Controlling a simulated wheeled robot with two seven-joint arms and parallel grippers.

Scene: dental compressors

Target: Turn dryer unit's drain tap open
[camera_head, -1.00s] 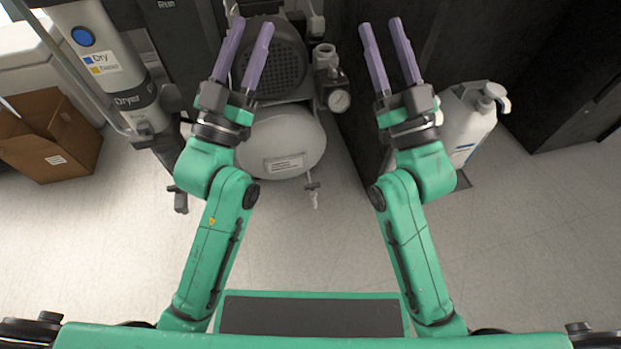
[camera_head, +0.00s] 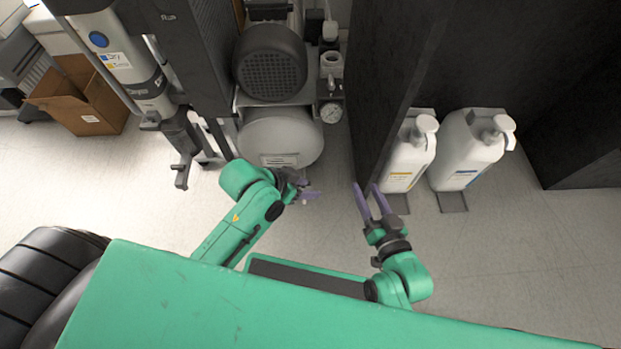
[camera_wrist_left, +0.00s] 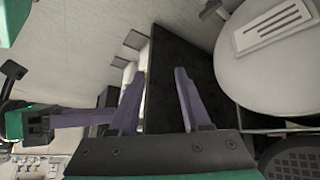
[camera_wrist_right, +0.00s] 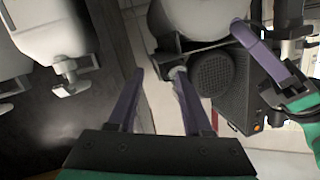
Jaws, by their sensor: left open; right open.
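The dryer unit (camera_head: 125,60) is a grey-white cylinder with a blue dot and labels, at the upper left of the head view. A dark fitting with a lever-like end (camera_head: 182,172) hangs below it and looks like its drain tap; its setting is too small to tell. My left gripper (camera_head: 309,191) is open and empty, right of this fitting and just in front of the white tank (camera_head: 290,138). My right gripper (camera_head: 366,187) is open and empty further right, near the dark panel. Neither gripper touches the fitting.
Two white jugs (camera_head: 408,160) (camera_head: 465,150) stand right of the dark panel (camera_head: 385,100). A pressure gauge (camera_head: 331,112) sits beside the motor (camera_head: 270,65). A cardboard box (camera_head: 85,100) is at the left. The floor (camera_head: 90,185) before the dryer is clear.

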